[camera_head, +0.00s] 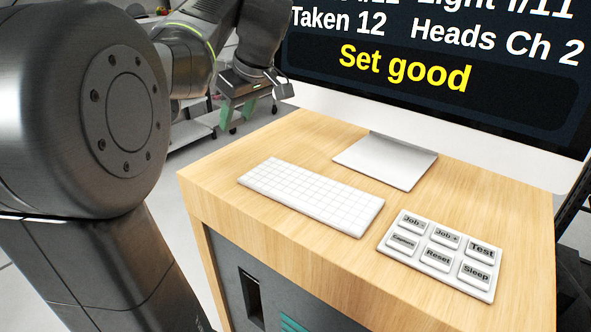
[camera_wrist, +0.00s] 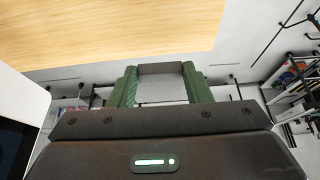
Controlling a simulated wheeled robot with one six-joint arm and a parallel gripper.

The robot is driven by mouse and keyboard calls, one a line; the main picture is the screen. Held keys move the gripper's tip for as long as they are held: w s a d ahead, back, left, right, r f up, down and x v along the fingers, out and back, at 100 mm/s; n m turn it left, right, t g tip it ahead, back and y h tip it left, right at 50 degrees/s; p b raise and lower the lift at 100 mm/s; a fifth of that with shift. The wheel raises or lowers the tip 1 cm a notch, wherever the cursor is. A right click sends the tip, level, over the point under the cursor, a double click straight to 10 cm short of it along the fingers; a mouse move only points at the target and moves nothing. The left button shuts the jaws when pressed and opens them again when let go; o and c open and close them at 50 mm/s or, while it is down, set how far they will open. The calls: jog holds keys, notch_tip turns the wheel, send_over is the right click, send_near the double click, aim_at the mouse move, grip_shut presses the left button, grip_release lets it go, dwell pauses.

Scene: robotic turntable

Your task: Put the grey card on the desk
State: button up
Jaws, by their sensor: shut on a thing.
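My gripper (camera_wrist: 160,76) has two green fingers shut on the grey card (camera_wrist: 162,69), which shows as a dark grey strip between the fingertips in the wrist view. The desk (camera_head: 300,132) has a light wood top and a dark grey front in the head view. Its wooden top also fills the upper left of the wrist view (camera_wrist: 100,32). In the head view my arm reaches to the left of the monitor, with its end beyond the desk's far left edge. The card is hard to make out there. In the wrist view the card is just off the desk's edge.
A white keyboard (camera_head: 310,196) and a labelled button panel (camera_head: 440,254) lie on the desk. A large monitor (camera_head: 430,75) reading "Set good" stands at the back on a grey stand foot (camera_head: 385,160). Bare wood shows at the back left and along the front.

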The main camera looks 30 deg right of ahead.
aim_at(239, 167)
notch_tip(239, 167, down, 10)
jog(key=shift+s+r, duration=0.1)
dwell(0.4)
jog(key=shift+a, duration=0.1)
jog(key=shift+f, duration=0.2)
jog(key=o, duration=1)
jog(key=shift+o, duration=0.2)
jog(key=shift+r, duration=0.1)
jog(key=shift+r, duration=0.2)
jog(key=v, duration=1.1)
jog(key=shift+r, duration=0.35)
jog(key=shift+s, duration=0.15)
